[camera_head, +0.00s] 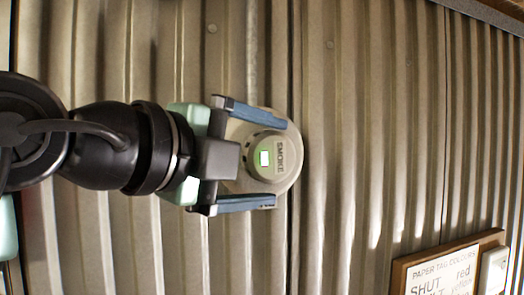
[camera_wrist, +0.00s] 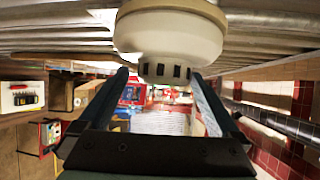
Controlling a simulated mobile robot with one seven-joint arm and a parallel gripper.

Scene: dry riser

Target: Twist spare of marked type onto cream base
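A round cream base (camera_head: 292,140) is fixed against the corrugated metal surface. It also shows at the top of the wrist view (camera_wrist: 170,30). A smaller round detector head marked SMOKE (camera_head: 283,160), with a small green-edged light patch on its face, sits at the base's middle. In the wrist view the head (camera_wrist: 165,73) shows dark slots around its side; I cannot tell if it is seated. My gripper (camera_head: 277,162) is open, its two blue fingers on opposite sides of the head. In the wrist view (camera_wrist: 160,76) gaps show between fingers and head.
A board headed PAPER TAG COLOURS (camera_head: 448,268) is at the lower right, beside a pale box (camera_head: 494,270).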

